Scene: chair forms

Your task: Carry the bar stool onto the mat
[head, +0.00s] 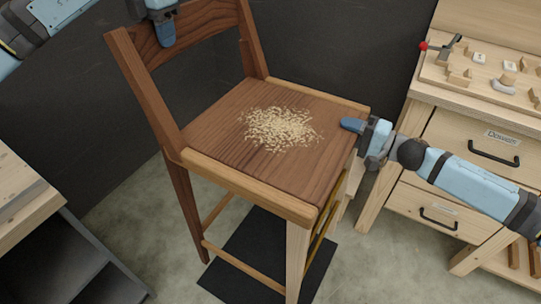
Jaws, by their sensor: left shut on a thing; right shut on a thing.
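The bar stool (225,128) is wooden, with a brown seat and backrest and lighter edges and legs. A heap of pale shavings (278,128) lies on its seat. My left gripper (166,30) is shut on the backrest's top rail at the upper left. My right gripper (352,125) is shut on the seat's right edge. The black mat (262,238) lies on the floor, seen below the seat between the legs. One leg ends near the mat's left corner; the nearest leg runs to the frame's bottom. I cannot tell whether the feet touch the floor.
A wooden workbench (436,187) with drawers and small blocks on top stands close on the right. Another table (28,200) stands at the left edge. A dark wall (330,50) is behind the stool. Bare grey floor (130,230) shows left of the stool.

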